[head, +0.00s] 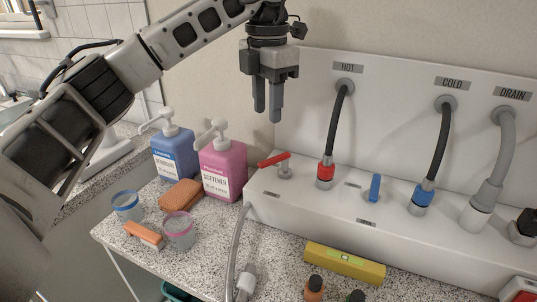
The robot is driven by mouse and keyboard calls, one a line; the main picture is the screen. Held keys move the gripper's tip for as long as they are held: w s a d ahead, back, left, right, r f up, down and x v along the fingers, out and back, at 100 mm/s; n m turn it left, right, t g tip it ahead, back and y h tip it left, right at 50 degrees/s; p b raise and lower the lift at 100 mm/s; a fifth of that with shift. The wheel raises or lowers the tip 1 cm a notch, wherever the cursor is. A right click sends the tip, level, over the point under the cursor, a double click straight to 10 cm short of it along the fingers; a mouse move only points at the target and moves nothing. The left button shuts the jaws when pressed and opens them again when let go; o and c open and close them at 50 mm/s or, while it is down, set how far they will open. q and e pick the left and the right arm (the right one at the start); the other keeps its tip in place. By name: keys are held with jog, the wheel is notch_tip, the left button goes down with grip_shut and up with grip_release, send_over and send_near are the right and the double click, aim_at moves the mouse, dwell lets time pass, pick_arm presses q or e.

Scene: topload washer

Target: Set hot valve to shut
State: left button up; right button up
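The hot valve has a red lever handle (273,160) on a metal stem, at the left end of the white box's top. The lever points left and slightly toward the front, away from the red-collared hot hose connector (325,173). The HOT label (347,68) is on the back panel above that hose. My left gripper (267,114) hangs fingers-down above the red lever, apart from it. A narrow gap shows between its two fingers, with nothing held. My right gripper is not in view.
A blue valve handle (375,187) and the cold hose (438,145) stand right of the hot hose. The pink softener bottle (223,167) and blue detergent bottle (174,153) stand close to the left. A yellow level (345,263) lies in front on the speckled counter.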

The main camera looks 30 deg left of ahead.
aim_at(268, 161)
pick_arm(q)
notch_tip(268, 161, down, 11)
jog(key=shift+r, duration=0.15)
grip_shut()
